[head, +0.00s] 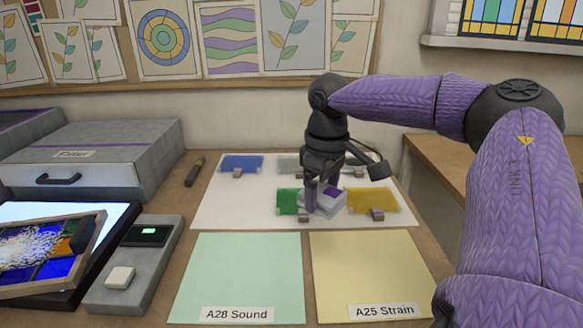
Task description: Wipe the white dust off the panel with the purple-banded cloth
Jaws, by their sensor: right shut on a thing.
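The stained-glass panel (70,268) lies tilted in its wooden frame at the lower left, over the black-edged light pad. White dust (30,245) covers its left and middle part; blue, green and orange panes show around it. My right gripper (322,198) points down over the white sheet, shut on a folded white cloth with a purple band (325,206). The cloth is between a green glass piece and a yellow one; I cannot tell whether it touches the sheet. My left gripper is not in view.
The white sheet (230,205) holds blue (241,163), green (287,199) and yellow (373,199) glass pieces with small blocks. Green "A28 Sound" (240,270) and yellow "A25 Strain" (368,270) mats lie in front. A grey switch box (140,265) and a drawer cabinet (100,150) stand left.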

